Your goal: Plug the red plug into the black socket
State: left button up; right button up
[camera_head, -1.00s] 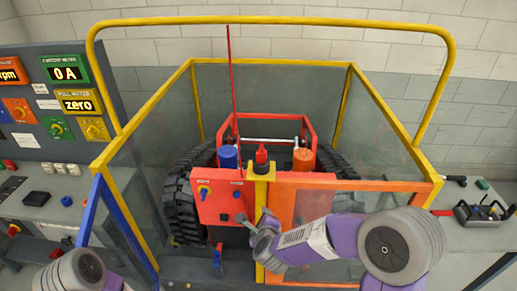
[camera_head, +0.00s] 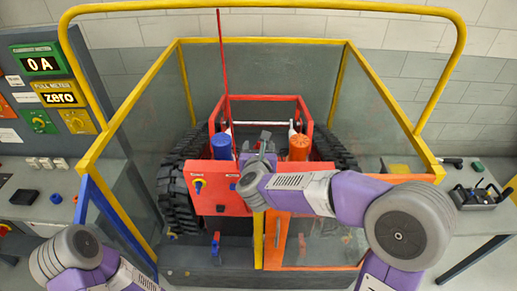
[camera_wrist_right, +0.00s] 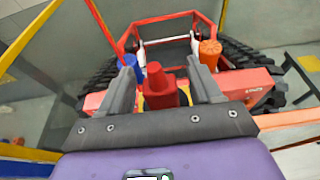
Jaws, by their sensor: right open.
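The red plug (camera_wrist_right: 155,88) stands upright on the yellow post between the two fingers of my right gripper (camera_wrist_right: 163,78) in the right wrist view. The gripper is open, one finger on each side of the plug; I cannot tell whether either touches it. In the head view my right gripper (camera_head: 263,143) is over the post's top and hides the plug. The red front panel (camera_head: 211,181) of the tracked carrier carries small dark fittings (camera_head: 221,208); I cannot tell surely which is the black socket. My left arm shows at the lower left, its gripper out of view.
A blue cylinder (camera_head: 221,147) and an orange cylinder (camera_head: 299,148) stand on the carrier on either side of my right gripper. A yellow frame (camera_head: 132,105) with clear panels surrounds the carrier. A meter board (camera_head: 50,80) is at left; a black tool caddy (camera_head: 480,196) is at right.

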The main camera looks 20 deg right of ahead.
jog(key=shift+w+d+f, duration=0.15)
jog(key=shift+w+f, duration=0.05)
jog(key=shift+w, duration=0.3)
jog(key=shift+s, duration=0.1)
jog(key=c, duration=1)
notch_tip(320, 180, up, 10)
jog(key=shift+r+p, duration=0.1)
jog(key=shift+p, duration=0.55)
jog(key=shift+c, duration=0.2)
